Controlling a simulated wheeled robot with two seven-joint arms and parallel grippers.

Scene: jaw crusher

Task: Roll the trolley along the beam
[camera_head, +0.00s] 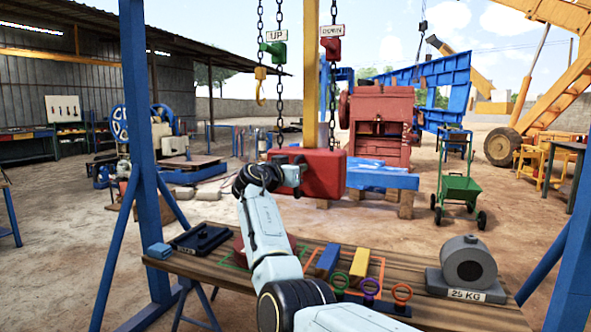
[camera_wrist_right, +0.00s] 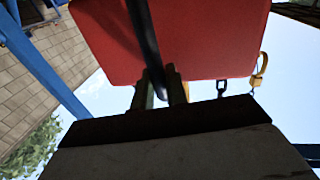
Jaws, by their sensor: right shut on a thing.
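A red block (camera_head: 320,174) hangs at the lower end of a yellow upright bar (camera_head: 311,75), in the middle of the head view. My right gripper (camera_head: 297,170) is at the block's left front side. In the right wrist view, its fingers (camera_wrist_right: 161,96) are shut on a dark bar (camera_wrist_right: 146,45) that runs across the front of the red block (camera_wrist_right: 205,45). The block fills the top of that view. The beam and the upper end of the yellow bar are out of view above. My left gripper is not in view.
Blue posts (camera_head: 148,130) stand left and right. Two chains hang beside the yellow bar, with a green UP tag block (camera_head: 275,52) and a red DOWN one (camera_head: 331,49). A yellow hook (camera_head: 261,85) hangs left. A wooden bench (camera_head: 420,306) below carries a 25 KG weight (camera_head: 468,264).

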